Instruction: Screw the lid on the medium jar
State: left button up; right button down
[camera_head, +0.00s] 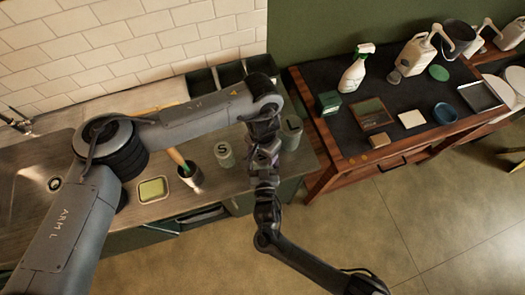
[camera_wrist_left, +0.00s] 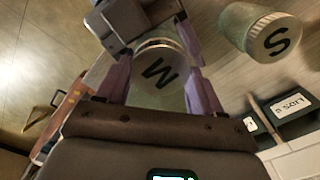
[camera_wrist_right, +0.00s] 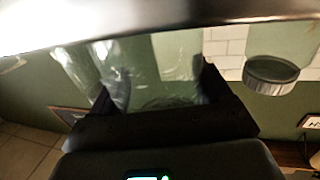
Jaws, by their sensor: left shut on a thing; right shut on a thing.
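The medium jar's lid (camera_wrist_left: 160,72), marked M, sits between the purple fingers of my left gripper (camera_wrist_left: 158,60), which is shut on it. My right gripper (camera_wrist_right: 157,82) is shut on the clear medium jar (camera_wrist_right: 155,65), which fills the space between its fingers. In the head view my left gripper (camera_head: 263,153) hangs over the counter edge, with my right gripper (camera_head: 266,182) just below it. The arms largely hide the jar there. The left wrist view shows part of my right gripper close by the lid. How far the threads engage cannot be seen.
A small jar marked S (camera_head: 225,154) stands left of the grippers, and a large jar marked L (camera_head: 291,134) close to the right. A dark-topped table (camera_head: 345,145) holds a spray bottle (camera_head: 356,70).

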pick_arm(q)
jog(key=o, duration=1.2)
jog(key=shift+c, duration=0.2)
jog(key=shift+r, duration=0.1)
jog(key=shift+r, duration=2.15)
jog(key=shift+n, duration=0.3)
jog(key=shift+c, duration=0.3)
